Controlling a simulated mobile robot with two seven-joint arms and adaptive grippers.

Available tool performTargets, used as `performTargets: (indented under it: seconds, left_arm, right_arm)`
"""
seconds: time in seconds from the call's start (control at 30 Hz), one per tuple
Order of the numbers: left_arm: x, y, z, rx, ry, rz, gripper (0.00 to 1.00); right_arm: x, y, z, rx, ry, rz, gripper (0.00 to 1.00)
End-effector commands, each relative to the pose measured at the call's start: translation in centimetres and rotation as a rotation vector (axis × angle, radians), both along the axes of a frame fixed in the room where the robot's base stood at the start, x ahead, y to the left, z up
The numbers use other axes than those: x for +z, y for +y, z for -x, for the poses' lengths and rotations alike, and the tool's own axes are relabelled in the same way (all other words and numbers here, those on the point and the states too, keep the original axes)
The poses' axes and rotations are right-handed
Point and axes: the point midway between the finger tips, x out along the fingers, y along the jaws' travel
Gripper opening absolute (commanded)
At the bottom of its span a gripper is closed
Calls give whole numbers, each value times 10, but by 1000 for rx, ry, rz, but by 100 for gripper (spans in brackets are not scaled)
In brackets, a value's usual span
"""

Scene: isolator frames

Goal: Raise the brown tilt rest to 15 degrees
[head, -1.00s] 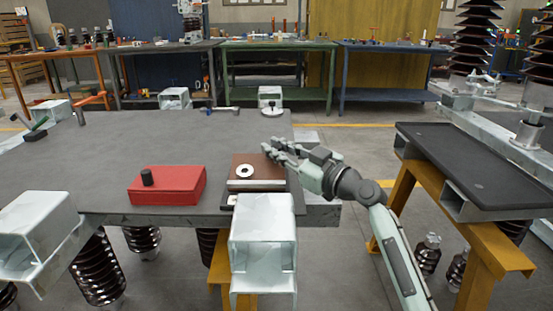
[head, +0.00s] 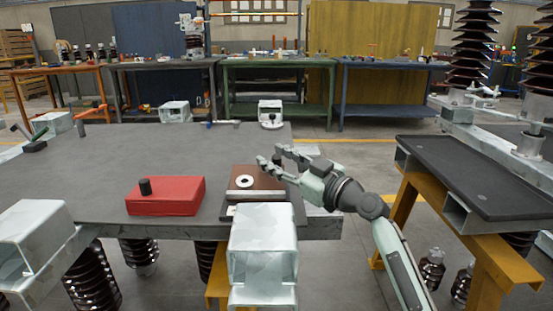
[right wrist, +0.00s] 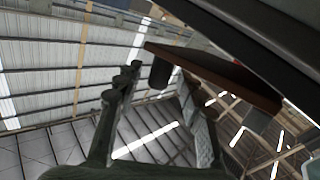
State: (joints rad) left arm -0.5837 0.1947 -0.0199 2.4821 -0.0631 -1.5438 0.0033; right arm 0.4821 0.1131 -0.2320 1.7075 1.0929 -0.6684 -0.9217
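The brown tilt rest (head: 268,176) lies near the right end of the grey table, with a white ring (head: 245,181) on its face and a pale bar (head: 256,195) along its front edge. It looks nearly flat; its exact angle cannot be read. My right gripper (head: 270,155) is at its far right corner, fingers apart and pointing left. In the right wrist view a brown slab (right wrist: 235,82), seemingly the rest, is beyond the open fingers (right wrist: 155,95). A dark cylinder (right wrist: 160,73) shows between them. Contact cannot be told. My left gripper is out of view.
A red box (head: 166,196) with a black knob (head: 145,186) stands left of the rest. A pale hollow block (head: 263,245) is close in front. A black tray top (head: 470,172) on yellow trestles is at the right. The grey table (head: 120,155) is mostly clear.

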Motion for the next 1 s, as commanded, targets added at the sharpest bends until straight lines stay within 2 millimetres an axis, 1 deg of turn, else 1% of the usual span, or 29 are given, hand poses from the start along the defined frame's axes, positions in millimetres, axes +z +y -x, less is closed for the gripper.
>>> performTargets:
  seconds: [0.13,0.23,0.37,0.6,0.7,0.8,1.0]
  left_arm:
    - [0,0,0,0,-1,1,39]
    - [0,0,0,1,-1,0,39]
    - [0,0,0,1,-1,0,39]
    - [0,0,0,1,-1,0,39]
    - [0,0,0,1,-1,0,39]
    - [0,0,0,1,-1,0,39]
    - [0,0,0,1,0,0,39]
  right_arm:
    - [0,-3,2,-1,-1,-1,39]
    - [-2,-10,9,-2,0,0,39]
    - [-5,-28,26,-3,1,4,39]
    - [-9,-63,63,-2,1,5,39]
    - [-10,-73,74,-1,1,3,39]
    - [-10,-80,81,-2,1,2,39]
    - [-10,-84,86,0,0,0,39]
